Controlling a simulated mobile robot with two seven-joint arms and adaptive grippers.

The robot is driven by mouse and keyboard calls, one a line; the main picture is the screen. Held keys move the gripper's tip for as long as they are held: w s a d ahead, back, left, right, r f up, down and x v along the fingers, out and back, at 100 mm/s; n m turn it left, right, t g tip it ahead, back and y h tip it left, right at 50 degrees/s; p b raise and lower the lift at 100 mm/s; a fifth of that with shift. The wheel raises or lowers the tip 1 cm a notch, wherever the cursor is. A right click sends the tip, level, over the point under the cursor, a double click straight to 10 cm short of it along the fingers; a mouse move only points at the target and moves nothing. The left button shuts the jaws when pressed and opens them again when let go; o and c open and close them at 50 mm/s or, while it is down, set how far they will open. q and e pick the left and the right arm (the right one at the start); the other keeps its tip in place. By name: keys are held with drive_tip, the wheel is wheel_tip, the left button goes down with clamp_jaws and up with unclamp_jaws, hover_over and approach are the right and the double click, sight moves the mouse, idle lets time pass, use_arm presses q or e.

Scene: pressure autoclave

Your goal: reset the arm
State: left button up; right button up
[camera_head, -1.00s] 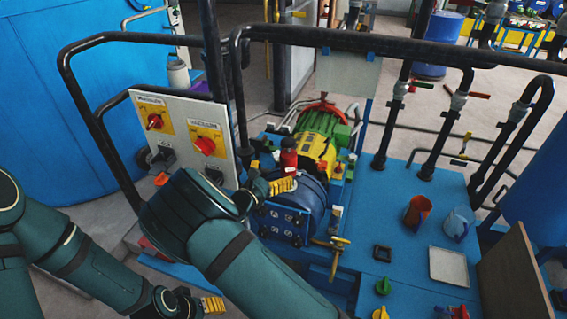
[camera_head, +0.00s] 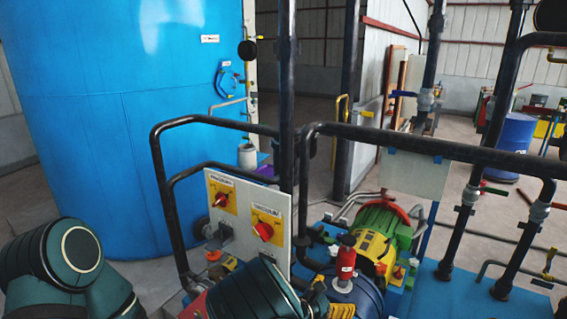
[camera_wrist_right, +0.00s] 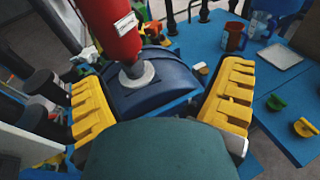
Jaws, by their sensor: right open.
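My right gripper (camera_head: 335,309) is at the bottom of the head view, beside a blue round vessel (camera_head: 362,293) with a red cylindrical fitting (camera_head: 346,258) on top. In the right wrist view my right gripper (camera_wrist_right: 164,75) is open, its two yellow-padded fingers wide apart. The vessel (camera_wrist_right: 150,85) lies beyond and between them, and the red fitting (camera_wrist_right: 112,30) rises near the left finger; I cannot tell whether they touch. Nothing is held. My left arm (camera_head: 72,255) shows at lower left; its gripper is out of view.
A control panel (camera_head: 247,218) with red switches stands close by my right forearm. Black pipe rails (camera_head: 420,150) cross the space above the vessel. A green and yellow motor (camera_head: 380,230) sits behind it. The wrist view shows a red cup (camera_wrist_right: 233,37) and a white tray (camera_wrist_right: 280,56).

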drive_tip(key=s+d+f+m+g+y+b, duration=0.1)
drive_tip(key=s+d+f+m+g+y, duration=0.15)
drive_tip(key=s+f+m+g, duration=0.4)
drive_tip(key=s+d+f+m+g+y+b, duration=0.1)
drive_tip(key=s+f+g+y, duration=0.2)
drive_tip(key=s+f, duration=0.65)
drive_tip(key=s+a+f+m+t+y+b, duration=0.2)
drive_tip(key=s+a+m+y, duration=0.6)
drive_tip(key=m, duration=1.1)
drive_tip(key=a+y+b, duration=0.1)
drive_tip(key=y, duration=0.2)
drive_tip(key=shift+s+f, duration=0.2)
drive_tip(key=shift+f, duration=0.05)
